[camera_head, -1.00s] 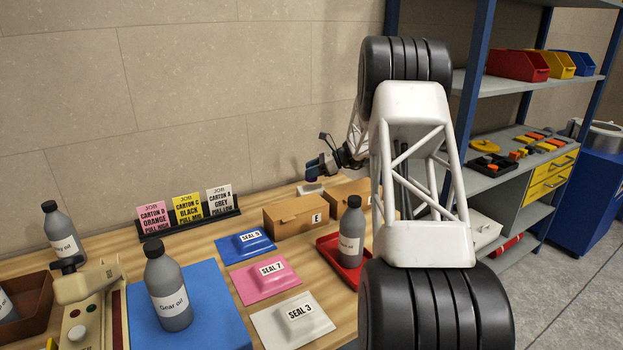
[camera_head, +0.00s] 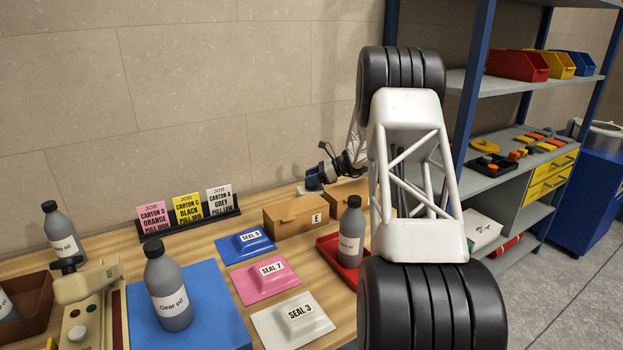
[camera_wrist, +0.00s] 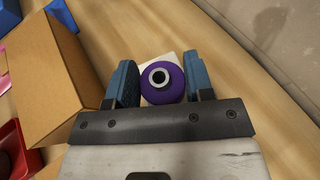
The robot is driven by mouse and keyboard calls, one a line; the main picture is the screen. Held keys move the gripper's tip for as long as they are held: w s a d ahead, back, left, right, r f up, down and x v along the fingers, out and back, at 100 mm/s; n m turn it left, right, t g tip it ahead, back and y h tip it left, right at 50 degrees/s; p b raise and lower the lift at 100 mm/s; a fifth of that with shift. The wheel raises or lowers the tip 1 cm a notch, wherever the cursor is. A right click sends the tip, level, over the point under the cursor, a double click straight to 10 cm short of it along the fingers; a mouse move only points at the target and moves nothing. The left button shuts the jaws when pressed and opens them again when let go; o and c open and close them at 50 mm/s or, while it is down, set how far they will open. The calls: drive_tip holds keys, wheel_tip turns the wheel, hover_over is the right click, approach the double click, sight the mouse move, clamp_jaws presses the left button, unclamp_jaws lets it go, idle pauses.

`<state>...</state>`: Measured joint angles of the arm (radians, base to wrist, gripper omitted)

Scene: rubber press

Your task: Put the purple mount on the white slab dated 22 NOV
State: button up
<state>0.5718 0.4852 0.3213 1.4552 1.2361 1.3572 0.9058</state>
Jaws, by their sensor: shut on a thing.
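The purple mount (camera_wrist: 160,92) is a round purple piece with a pale ring and a dark centre. In the wrist view it sits between the two blue fingers of my gripper (camera_wrist: 162,72), which is shut on it. A white slab (camera_wrist: 172,57) shows partly from under the mount; its date cannot be read, and I cannot tell whether the mount touches it. In the head view my gripper (camera_head: 315,179) is low at the back of the bench, behind the cardboard boxes, and the mount is too small to make out there.
A cardboard box marked E (camera_head: 290,218) stands just in front of my gripper; it is to the left in the wrist view (camera_wrist: 45,70). A red tray (camera_head: 333,247) holds a grey bottle (camera_head: 351,230). A card holder (camera_head: 190,226) stands left. The wall is close behind.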

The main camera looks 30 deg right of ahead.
drive_tip(key=shift+f, duration=0.1)
drive_tip(key=o, duration=1)
drive_tip(key=shift+d+r, duration=0.15)
drive_tip(key=shift+r, duration=0.05)
drive_tip(key=v, duration=1.1)
drive_tip(key=shift+s+d, duration=0.25)
drive_tip(key=shift+d, duration=0.05)
drive_tip(key=shift+a+r, duration=0.1)
